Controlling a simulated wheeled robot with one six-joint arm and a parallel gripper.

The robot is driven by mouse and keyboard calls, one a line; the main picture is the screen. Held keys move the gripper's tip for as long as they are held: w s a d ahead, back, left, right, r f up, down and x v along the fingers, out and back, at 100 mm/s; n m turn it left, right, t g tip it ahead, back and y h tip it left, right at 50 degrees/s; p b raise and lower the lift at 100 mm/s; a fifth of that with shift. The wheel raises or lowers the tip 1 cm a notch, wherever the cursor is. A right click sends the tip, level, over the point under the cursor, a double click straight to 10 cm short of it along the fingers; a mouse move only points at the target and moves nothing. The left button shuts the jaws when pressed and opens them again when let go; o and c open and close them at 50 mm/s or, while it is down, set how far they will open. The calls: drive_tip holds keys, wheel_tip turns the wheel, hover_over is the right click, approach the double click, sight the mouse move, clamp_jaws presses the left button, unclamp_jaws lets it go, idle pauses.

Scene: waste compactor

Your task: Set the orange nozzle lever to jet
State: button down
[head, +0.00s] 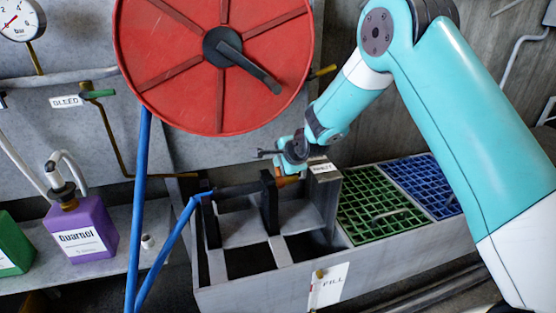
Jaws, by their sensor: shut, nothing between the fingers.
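A small orange piece, seemingly the nozzle lever (288,181), shows at the right end of the dark nozzle (235,189). The nozzle lies across black upright holders on the grey trough, with the blue hose (178,226) at its left end. The lever's exact setting is too small to read. My gripper (267,154) is just above and slightly left of the orange piece, its dark fingers pointing left, shut and empty. The wrist is close above the orange piece; whether they touch cannot be told. A small white label (322,167) beside it is not clearly legible.
A large red hose reel (215,60) hangs above left of the gripper. Green (380,212) and blue (424,186) grates cover the trough's right side. A purple Quargol jug (80,232) stands on the left shelf. A FILL tag (328,286) hangs in front.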

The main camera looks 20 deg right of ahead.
drive_tip(key=shift+w, duration=0.2)
drive_tip(key=shift+s+f, duration=0.1)
drive_tip(key=shift+s, duration=0.05)
idle(0.6)
drive_tip(key=shift+s+f, duration=0.2)
drive_tip(key=shift+s, duration=0.45)
drive_tip(key=s+a+r+n+g+y+p, duration=0.15)
drive_tip(key=s+r+n+p, duration=0.4)
drive_tip(key=s+r, duration=0.85)
drive_tip(key=s+a+r+n+g, duration=0.1)
drive_tip(key=s+r+n+g, duration=0.2)
drive_tip(key=s+n, duration=0.45)
drive_tip(key=s+a+r+n+g, duration=0.2)
drive_tip(key=s+r+n, duration=0.2)
drive_tip(key=s, duration=0.7)
drive_tip(key=s+a+r+n+g, duration=0.1)
drive_tip(key=s+r+n+g, duration=0.2)
drive_tip(key=s+n, duration=0.45)
wheel_tip(320, 180, up, 15)
drive_tip(key=s+m+p, duration=0.1)
drive_tip(key=s+p, duration=0.1)
drive_tip(key=p, duration=1.4)
drive_tip(key=shift+r, duration=0.15)
